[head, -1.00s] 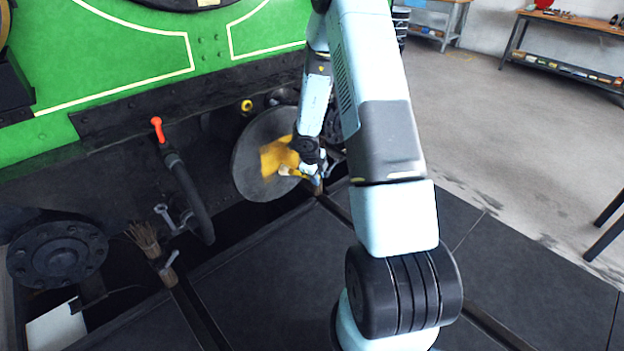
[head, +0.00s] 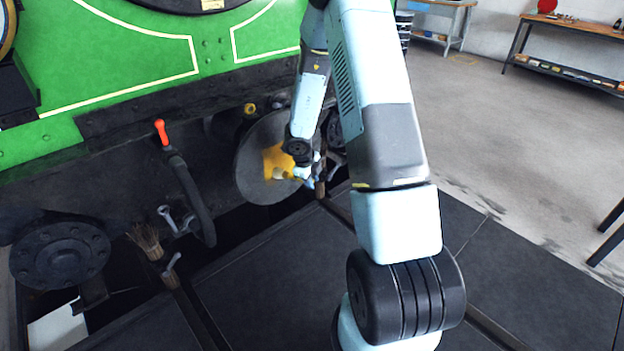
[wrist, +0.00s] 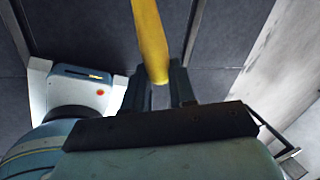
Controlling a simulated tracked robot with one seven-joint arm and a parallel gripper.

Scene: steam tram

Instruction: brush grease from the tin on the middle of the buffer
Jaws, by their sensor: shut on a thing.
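The buffer (head: 248,182) is a round dark grey disc on the front of the green engine in the head view. A yellow patch (head: 272,158), apparently grease, covers its middle. My gripper (head: 304,173) is in front of the disc's right part, and my arm hides some of disc and patch. In the wrist view my gripper (wrist: 160,85) is shut on a yellow handle (wrist: 150,35), apparently the brush's. Its bristles are not clear, and I cannot tell whether they touch the disc. I cannot make out the grease tin.
A hose with a red-orange handle (head: 161,132) hangs left of the buffer. A second, bolted disc (head: 60,255) and a bristly bundle (head: 146,240) are further left. Dark floor plates (head: 260,280) lie below. Benches (head: 570,25) stand far right, with open floor before them.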

